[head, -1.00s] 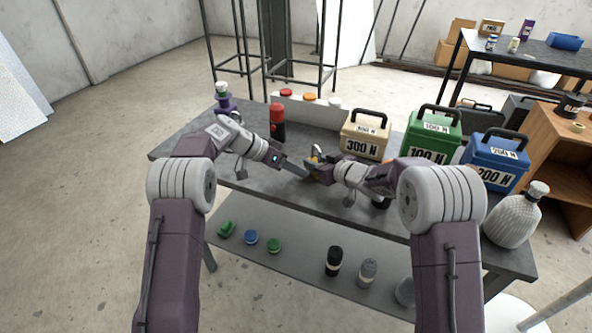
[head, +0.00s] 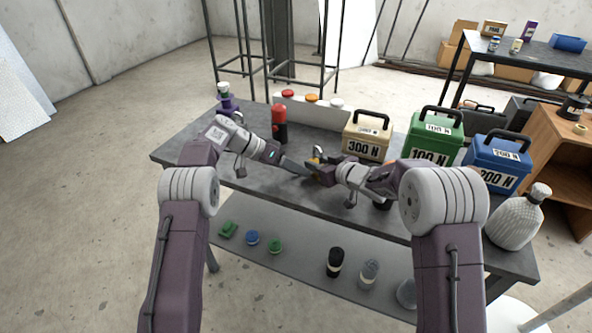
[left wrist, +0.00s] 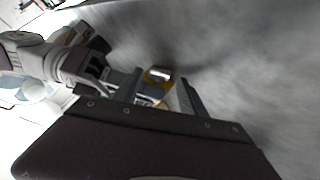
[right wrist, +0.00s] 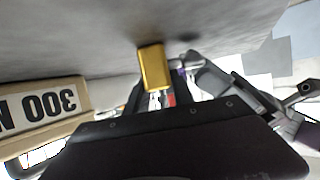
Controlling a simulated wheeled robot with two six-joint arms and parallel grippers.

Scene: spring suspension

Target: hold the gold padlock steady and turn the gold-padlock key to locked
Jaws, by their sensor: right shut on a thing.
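The gold padlock (right wrist: 153,67) shows at the tips of my right gripper (right wrist: 157,95) in the right wrist view. It also shows in the left wrist view (left wrist: 157,75), with a bright metal part. My right gripper (head: 318,172) is shut on the padlock at the bench's middle. My left gripper (head: 300,170) comes in from the left, close beside the padlock. In the left wrist view its two fingers (left wrist: 160,92) stand apart, with the padlock beyond the gap. I cannot make out the key clearly; the grippers partly hide that spot.
Behind the padlock stand a beige 300 N box (head: 366,138), a green 100 N box (head: 432,140) and a blue 200 N box (head: 495,165). A red-and-black canister (head: 279,125) stands behind my left gripper. A grey bottle (head: 513,220) stands at the right end.

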